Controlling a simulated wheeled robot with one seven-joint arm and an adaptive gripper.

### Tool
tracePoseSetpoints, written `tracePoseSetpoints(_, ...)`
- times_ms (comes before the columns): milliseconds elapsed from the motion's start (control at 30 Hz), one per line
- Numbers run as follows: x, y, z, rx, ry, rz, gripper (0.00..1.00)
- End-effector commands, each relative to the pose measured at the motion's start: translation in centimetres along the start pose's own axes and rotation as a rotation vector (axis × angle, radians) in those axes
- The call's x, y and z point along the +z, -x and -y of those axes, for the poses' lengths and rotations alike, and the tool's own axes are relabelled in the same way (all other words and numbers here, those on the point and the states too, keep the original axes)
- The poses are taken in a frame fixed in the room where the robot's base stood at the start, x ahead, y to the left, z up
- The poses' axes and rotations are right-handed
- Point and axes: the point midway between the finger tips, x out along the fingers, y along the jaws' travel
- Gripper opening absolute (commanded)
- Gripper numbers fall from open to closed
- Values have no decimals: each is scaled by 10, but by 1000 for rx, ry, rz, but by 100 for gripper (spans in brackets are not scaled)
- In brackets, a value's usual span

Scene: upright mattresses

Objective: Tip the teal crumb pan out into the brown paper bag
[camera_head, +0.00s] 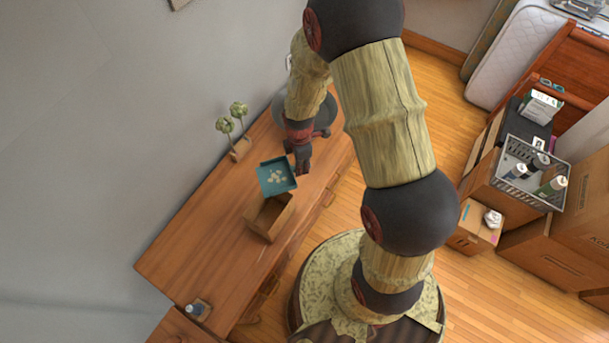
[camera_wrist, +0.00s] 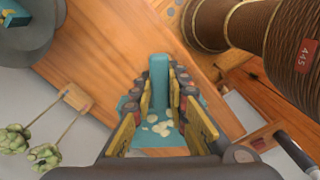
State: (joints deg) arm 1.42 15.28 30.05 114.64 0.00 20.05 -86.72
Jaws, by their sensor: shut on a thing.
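The teal crumb pan (camera_head: 277,183) is a shallow square tray with pale crumbs (camera_head: 276,176) lying in it. My gripper (camera_head: 301,160) is shut on the pan's teal handle, which shows between the jaws in the wrist view (camera_wrist: 158,82). The pan looks roughly level; its height above the table is hard to tell. The brown paper bag (camera_head: 262,231) stands open-topped on the table, just below the pan in the head view. The pan's near edge is close to the bag's far rim. The bag's inside looks empty from here.
The long wooden table (camera_head: 190,246) runs along the grey wall. A small planter with green flower heads (camera_head: 238,110) stands behind the pan. A small bottle in a holder (camera_head: 198,309) is at the near end. Table surface left of the bag is clear. Cardboard boxes (camera_head: 558,253) stand far right.

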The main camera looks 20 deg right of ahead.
Motion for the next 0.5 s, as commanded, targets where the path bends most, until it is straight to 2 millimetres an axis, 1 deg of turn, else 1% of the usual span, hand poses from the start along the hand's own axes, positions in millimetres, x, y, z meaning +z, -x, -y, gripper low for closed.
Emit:
tracePoseSetpoints(100, 0, 0, -5, -2, 140, 0, 0)
tracePoseSetpoints(200, -1, 0, -7, -2, 222, 0, 0)
tracePoseSetpoints(300, -1, 1, -7, -1, 268, 0, 0)
tracePoseSetpoints(500, -1, 1, -7, -2, 287, 0, 0)
